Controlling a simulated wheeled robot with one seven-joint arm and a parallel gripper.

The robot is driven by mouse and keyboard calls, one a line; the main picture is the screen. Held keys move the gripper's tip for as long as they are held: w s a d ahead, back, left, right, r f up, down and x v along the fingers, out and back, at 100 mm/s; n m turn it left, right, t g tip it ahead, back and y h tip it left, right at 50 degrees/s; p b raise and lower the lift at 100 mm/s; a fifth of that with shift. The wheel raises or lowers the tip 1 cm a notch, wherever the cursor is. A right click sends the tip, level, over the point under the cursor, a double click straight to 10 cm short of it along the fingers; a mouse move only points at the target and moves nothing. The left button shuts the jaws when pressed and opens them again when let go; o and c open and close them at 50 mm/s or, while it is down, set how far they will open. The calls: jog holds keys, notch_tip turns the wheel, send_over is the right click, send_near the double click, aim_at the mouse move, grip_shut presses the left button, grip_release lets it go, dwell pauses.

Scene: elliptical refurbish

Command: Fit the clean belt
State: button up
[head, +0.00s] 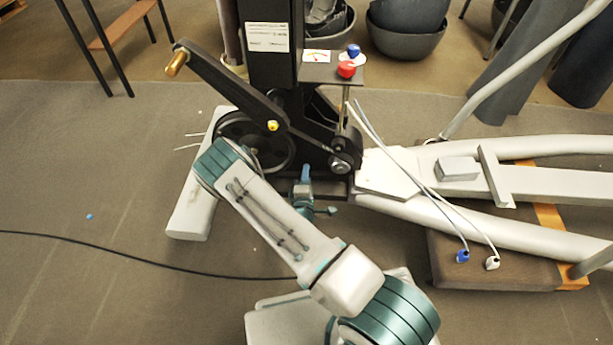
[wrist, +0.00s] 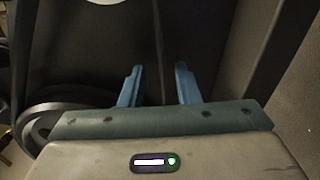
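In the head view my gripper (head: 306,176) is low in front of the black machine frame, beside the large dark wheel (head: 250,142) and below the small pulley (head: 345,155). In the wrist view its blue fingers (wrist: 159,84) are apart. A thin dark vertical line shows between them, and I cannot tell whether it is a belt edge or part of the frame. A dark band (head: 312,143) runs from the large wheel toward the small pulley. I cannot tell whether it is a belt or a link. No separate loose belt can be made out.
A black crank with a brass handle (head: 176,63) rises to the upper left. A small shelf holds a red knob (head: 346,69) and a blue knob (head: 354,50). White rails and a brown block (head: 480,262) lie right. A black cable (head: 130,255) crosses the left floor.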

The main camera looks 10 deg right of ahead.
jog(key=p+v, duration=0.4)
jog(key=v, duration=0.9)
jog(key=shift+s, duration=0.35)
jog(key=shift+a, duration=0.1)
